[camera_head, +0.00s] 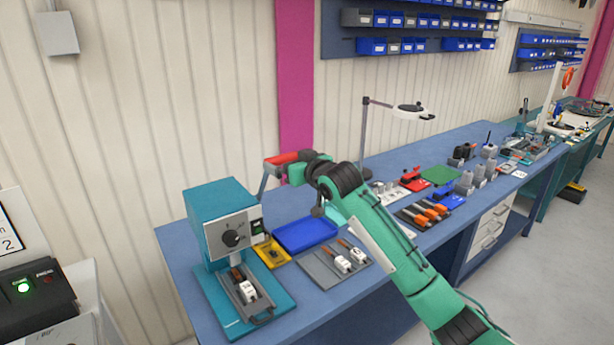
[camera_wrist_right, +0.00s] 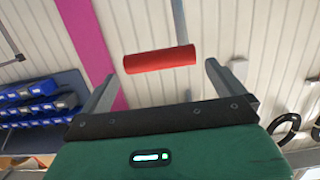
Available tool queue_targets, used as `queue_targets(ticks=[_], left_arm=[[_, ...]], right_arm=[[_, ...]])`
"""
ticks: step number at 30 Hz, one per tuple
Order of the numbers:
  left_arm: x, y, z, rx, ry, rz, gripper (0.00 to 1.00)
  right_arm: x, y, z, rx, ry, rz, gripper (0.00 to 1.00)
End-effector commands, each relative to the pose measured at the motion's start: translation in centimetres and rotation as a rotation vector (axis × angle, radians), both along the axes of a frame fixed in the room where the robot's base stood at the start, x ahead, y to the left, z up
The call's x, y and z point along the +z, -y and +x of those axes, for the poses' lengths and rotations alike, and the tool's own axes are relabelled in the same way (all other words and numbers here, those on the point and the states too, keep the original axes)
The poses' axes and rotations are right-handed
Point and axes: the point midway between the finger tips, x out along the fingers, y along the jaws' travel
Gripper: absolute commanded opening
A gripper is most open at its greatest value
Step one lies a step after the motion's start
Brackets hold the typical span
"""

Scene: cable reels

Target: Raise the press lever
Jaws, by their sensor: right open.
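The teal press (camera_head: 202,212) stands on the blue bench at the left in the head view, with a grey front panel and a dial. The lever's red grip (camera_head: 284,158) shows at my right gripper (camera_head: 272,172), right of the press and higher than it. In the right wrist view the red grip (camera_wrist_right: 160,60) lies crosswise at the gap between the fingertips (camera_wrist_right: 160,72), on a grey rod. The fingers are apart, with clear space on both sides of the grip. How deep the grip sits between them is hard to tell. My left gripper is out of view.
A blue tray (camera_head: 305,234), a yellow tray (camera_head: 272,254) and a grey plate with white parts (camera_head: 333,267) lie on the bench (camera_head: 300,308) below my right arm. A lamp (camera_head: 364,130) stands behind. Several tools and fixtures fill the bench to the right.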

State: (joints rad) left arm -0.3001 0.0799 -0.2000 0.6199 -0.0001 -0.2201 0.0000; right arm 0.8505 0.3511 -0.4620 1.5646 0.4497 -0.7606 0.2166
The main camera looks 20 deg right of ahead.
Motion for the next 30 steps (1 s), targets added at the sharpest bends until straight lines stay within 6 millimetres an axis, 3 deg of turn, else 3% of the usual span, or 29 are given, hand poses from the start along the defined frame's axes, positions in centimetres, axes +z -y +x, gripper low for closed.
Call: queue_targets(ticks=[6, 12, 26, 30], left_arm=[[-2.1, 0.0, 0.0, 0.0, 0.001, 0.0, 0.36], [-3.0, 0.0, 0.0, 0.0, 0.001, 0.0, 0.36], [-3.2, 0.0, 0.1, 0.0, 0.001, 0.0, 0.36], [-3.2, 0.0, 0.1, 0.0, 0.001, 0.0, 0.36]], right_arm=[[0.1, 1.4, -3.7, 0.0, 0.001, -0.001, 1.0], [0.6, 2.3, -6.2, 0.0, -0.002, -0.001, 1.0], [0.9, 2.6, -7.2, 0.0, -0.003, 0.0, 1.0], [-0.2, 2.4, -7.5, 0.001, -0.019, -0.005, 1.0]])
